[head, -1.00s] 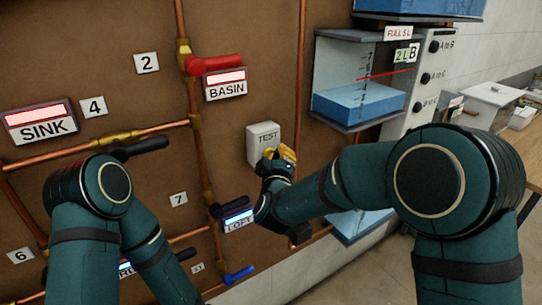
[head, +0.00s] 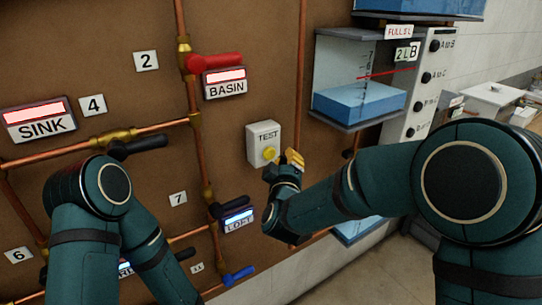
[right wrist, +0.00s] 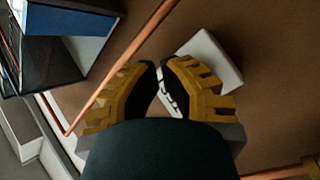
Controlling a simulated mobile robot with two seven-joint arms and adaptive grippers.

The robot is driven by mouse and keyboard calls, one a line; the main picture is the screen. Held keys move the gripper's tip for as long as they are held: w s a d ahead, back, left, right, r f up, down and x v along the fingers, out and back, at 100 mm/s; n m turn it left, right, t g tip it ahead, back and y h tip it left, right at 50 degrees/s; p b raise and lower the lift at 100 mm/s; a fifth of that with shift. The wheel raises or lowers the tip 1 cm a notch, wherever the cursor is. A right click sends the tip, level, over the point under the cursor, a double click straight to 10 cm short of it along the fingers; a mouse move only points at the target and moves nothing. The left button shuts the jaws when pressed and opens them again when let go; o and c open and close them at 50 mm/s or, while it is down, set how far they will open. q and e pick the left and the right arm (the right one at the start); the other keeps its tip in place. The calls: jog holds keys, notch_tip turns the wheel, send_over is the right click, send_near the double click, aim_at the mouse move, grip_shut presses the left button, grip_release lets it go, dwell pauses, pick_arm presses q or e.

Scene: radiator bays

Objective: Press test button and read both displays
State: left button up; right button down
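The SINK display (head: 38,113) and BASIN display (head: 224,77) glow pinkish red. The LOFT display (head: 238,217) glows blue-white. Another blue display (head: 125,268) is partly behind my left arm. No readings are legible. My left gripper is out of sight.
Copper pipes (head: 301,80) with red, black and blue valve handles (head: 238,276) stick out from the panel. A clear tank (head: 360,95) of blue liquid hangs to the right. A white knob panel (head: 425,90) stands beside it. Floor is free at lower right.

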jog(key=shift+s+d+b, duration=0.15)
jog(key=shift+s+d, duration=0.4)
jog(key=shift+s, duration=0.25)
jog(key=shift+s+d+b, duration=0.15)
jog(key=shift+s+d, duration=0.4)
jog(key=shift+s, duration=0.2)
jog(key=s+d+f+m+g+y, duration=0.1)
jog(key=s+d+f+g, duration=0.15)
jog(key=f, duration=0.55)
jog(key=s+d+f+m+g+y, duration=0.1)
jog(key=f+m+g, duration=0.15)
jog(key=f, duration=0.55)
jog(key=s+d+f+m+g, duration=0.1)
jog(key=s+f+g, duration=0.15)
jog(key=f, duration=0.55)
jog(key=s+d+f+m+g+y, duration=0.1)
jog(key=s+f+m+g, duration=0.2)
jog(key=s+f+g, duration=0.2)
jog(key=s+d+f+m+g+y, duration=0.1)
jog(key=s+f+m+g, duration=0.3)
jog(key=s+f, duration=0.5)
jog(key=s+d, duration=0.1)
jog(key=s, duration=0.4)
jog(key=shift+s+f+g, duration=0.25)
jog(key=shift+f+g, duration=0.1)
jog(key=shift+f, duration=0.05)
jog(key=shift+d, duration=0.1)
